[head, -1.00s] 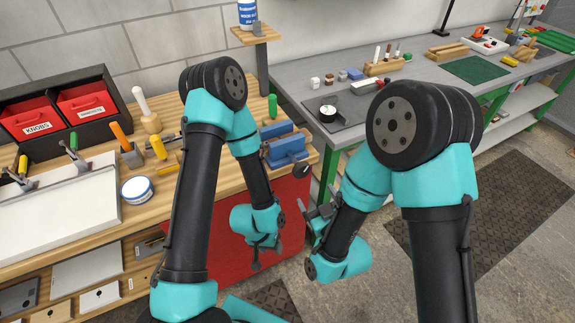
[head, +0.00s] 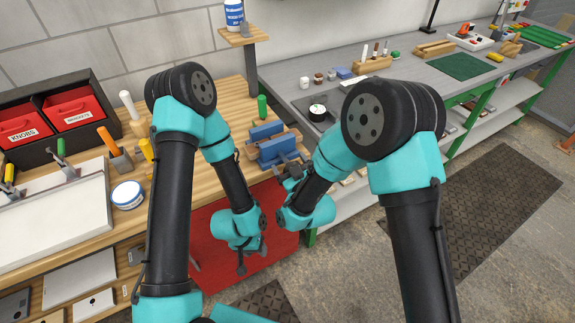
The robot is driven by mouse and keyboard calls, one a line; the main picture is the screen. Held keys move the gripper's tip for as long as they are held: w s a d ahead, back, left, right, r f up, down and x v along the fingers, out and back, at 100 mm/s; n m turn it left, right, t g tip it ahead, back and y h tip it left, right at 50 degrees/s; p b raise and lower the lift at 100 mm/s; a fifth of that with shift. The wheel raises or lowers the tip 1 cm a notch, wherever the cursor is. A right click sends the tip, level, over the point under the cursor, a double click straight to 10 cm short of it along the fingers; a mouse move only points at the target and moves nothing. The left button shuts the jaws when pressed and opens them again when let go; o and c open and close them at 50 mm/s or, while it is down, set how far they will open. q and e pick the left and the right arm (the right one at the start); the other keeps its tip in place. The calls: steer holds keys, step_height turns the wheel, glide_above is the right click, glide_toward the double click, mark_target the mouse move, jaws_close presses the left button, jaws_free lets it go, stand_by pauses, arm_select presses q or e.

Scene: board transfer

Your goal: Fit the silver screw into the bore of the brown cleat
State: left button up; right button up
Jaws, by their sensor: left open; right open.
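I cannot make out the silver screw or the brown cleat for certain in the head view. My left gripper (head: 241,264) hangs low in front of the wooden workbench, over the red front, with its fingers pointing down and empty. My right gripper (head: 288,172) is higher, by the bench's right end, close to the blue vise (head: 272,148). It looks open, and I see nothing between its fingers. Whether it touches the vise is not clear, since the arm links cover part of that area.
The wooden bench (head: 228,95) carries red bins (head: 72,108), a white board (head: 75,212) and a round tin (head: 128,194). The grey bench (head: 400,82) holds a tape roll (head: 318,109), a tool rack (head: 372,66) and a green mat (head: 463,67).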

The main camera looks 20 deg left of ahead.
steer(key=c, duration=0.9)
steer(key=shift+m, duration=0.5)
steer(key=shift+m+g, duration=0.3)
steer(key=shift+m, duration=2.3)
steer(key=o, duration=0.9)
